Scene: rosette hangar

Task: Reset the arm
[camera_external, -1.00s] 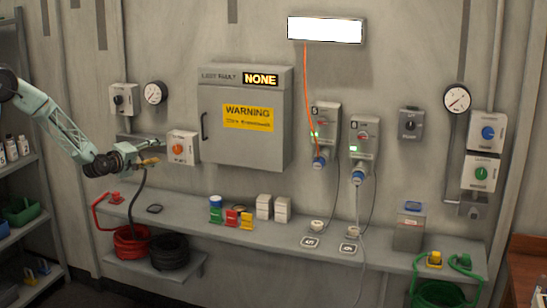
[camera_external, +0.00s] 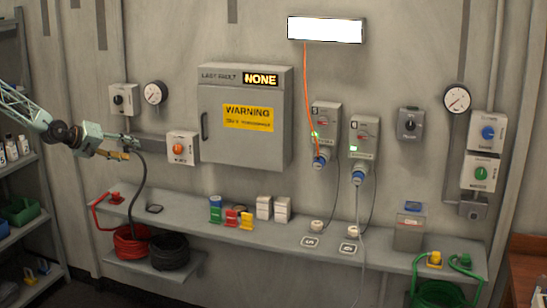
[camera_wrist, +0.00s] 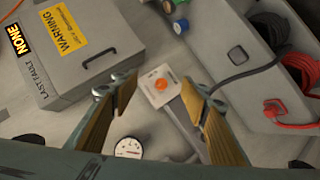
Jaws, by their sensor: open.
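My gripper (camera_external: 122,149) is at the left in the external view, raised in front of the wall and above the shelf's left end. In the wrist view my gripper (camera_wrist: 160,122) shows two yellow-brown fingers spread apart with nothing between them. A white switch box with an orange knob (camera_external: 178,149) is on the wall to the right of my gripper. In the wrist view the orange knob (camera_wrist: 160,84) shows beyond and between the fingers, apart from them.
A grey cabinet (camera_external: 240,150) with a warning label hangs right of the switch box. Below, the wall shelf (camera_external: 185,222) bears small coloured items. Red (camera_external: 130,243) and black (camera_external: 170,250) cable coils lie lower left. A storage rack (camera_external: 30,165) stands at far left.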

